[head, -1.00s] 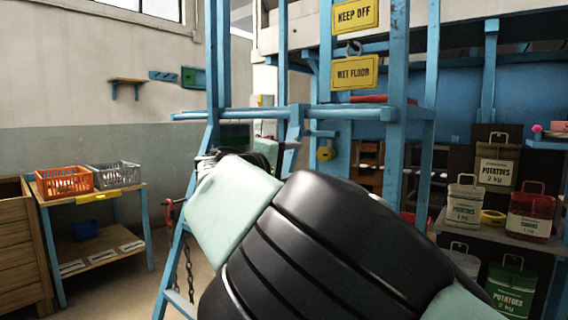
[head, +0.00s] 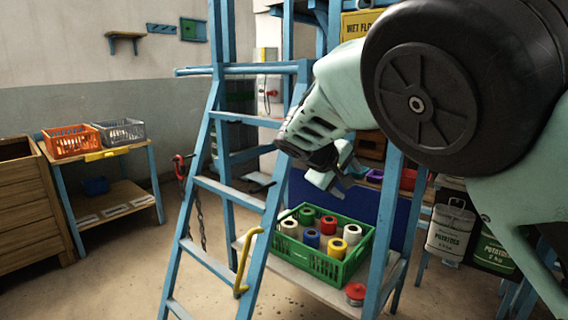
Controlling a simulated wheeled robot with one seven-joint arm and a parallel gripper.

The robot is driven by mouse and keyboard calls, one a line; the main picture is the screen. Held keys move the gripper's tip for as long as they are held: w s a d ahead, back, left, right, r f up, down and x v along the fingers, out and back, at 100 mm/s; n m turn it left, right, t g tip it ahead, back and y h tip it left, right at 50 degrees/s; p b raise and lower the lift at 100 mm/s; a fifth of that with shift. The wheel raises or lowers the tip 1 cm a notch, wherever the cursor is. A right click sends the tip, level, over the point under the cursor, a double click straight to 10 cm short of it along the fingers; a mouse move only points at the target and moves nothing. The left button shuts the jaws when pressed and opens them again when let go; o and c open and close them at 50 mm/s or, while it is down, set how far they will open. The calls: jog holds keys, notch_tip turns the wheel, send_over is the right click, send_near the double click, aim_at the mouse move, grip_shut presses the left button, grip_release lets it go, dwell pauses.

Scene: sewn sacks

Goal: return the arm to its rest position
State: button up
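My gripper (head: 350,182) is in the middle of the head view, at the end of my pale green and black arm, which fills the upper right. It points down and to the right. Its two pale fingers look spread, with nothing seen between them. It appears in front of the blue frame, above the green crate in the picture, and I see no contact with anything.
A blue ladder (head: 213,187) with a yellow hook (head: 243,265) stands left of my gripper. A green crate (head: 353,262) of coloured spools sits on a low shelf below. Potato sacks (head: 450,232) hang at the right. Floor at left is open.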

jog(key=s+f+g+y+p, duration=0.1)
jog(key=s+g+y+p, duration=0.1)
jog(key=s, duration=1.8)
jog(key=s+f+n+g+y+p, duration=0.1)
jog(key=s+y, duration=0.5)
jog(key=s, duration=1.5)
jog(key=f+g+p, duration=0.1)
jog(key=g+p, duration=0.1)
jog(key=g, duration=0.1)
jog(key=shift+a+g, duration=0.3)
jog(key=shift+a, duration=0.05)
jog(key=shift+r, duration=0.1)
